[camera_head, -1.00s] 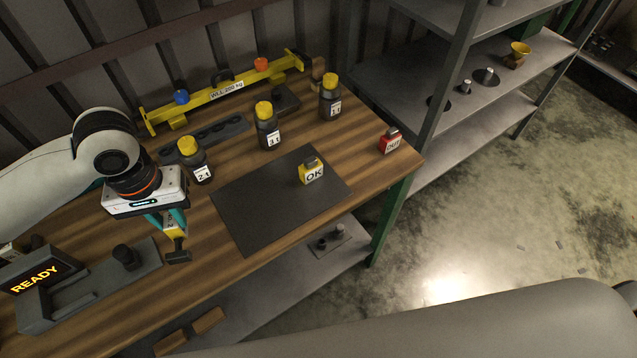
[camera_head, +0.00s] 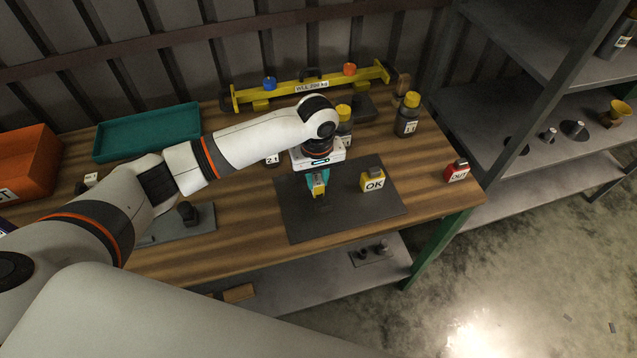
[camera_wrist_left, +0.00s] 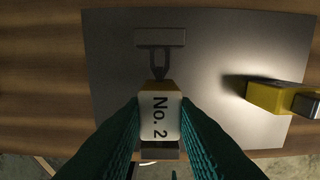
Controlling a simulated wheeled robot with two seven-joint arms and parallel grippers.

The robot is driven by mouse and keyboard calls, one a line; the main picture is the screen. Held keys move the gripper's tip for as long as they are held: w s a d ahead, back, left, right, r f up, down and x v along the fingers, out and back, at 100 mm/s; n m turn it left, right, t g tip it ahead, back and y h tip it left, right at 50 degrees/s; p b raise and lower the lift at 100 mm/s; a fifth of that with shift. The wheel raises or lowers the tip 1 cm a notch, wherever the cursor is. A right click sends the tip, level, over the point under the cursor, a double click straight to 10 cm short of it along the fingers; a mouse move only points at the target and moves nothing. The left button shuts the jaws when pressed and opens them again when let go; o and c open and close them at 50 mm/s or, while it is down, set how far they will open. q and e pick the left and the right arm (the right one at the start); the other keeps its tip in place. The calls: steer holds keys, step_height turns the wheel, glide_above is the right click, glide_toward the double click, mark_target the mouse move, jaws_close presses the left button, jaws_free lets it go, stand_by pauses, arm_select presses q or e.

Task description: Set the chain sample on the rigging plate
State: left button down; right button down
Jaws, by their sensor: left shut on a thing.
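The chain sample (camera_head: 320,192) is a yellow block with grey metal ends. In the left wrist view its white label (camera_wrist_left: 160,116) reads "No. 2", and a link and a grey bar extend beyond the block. My left gripper (camera_head: 317,184) is shut on the yellow block, with a teal finger on each side. The dark flat plate (camera_head: 335,222), which I take for the rigging plate, lies under the sample on the wooden bench. The sample is over its left part. I cannot tell whether it touches the plate. My right gripper is out of view.
A yellow "OK" block (camera_head: 373,180) stands on the plate, right of the sample. A red "OUT" block (camera_head: 457,171) is near the bench's right end. Bottles (camera_head: 408,114) and a yellow lifting beam (camera_head: 312,84) stand behind. A teal tray (camera_head: 147,132) is at left.

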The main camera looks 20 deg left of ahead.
mark_target(317, 181)
arm_select(q)
step_height(317, 181, down, 3)
steer(key=shift+r, duration=0.1)
steer(key=shift+f, duration=0.2)
steer(key=c, duration=1.2)
jaws_free()
steer(key=shift+o, duration=0.2)
step_height(317, 181, up, 12)
steer(key=shift+f+b, duration=0.15)
steer(key=shift+b, duration=0.3)
steer(key=shift+r, duration=0.3)
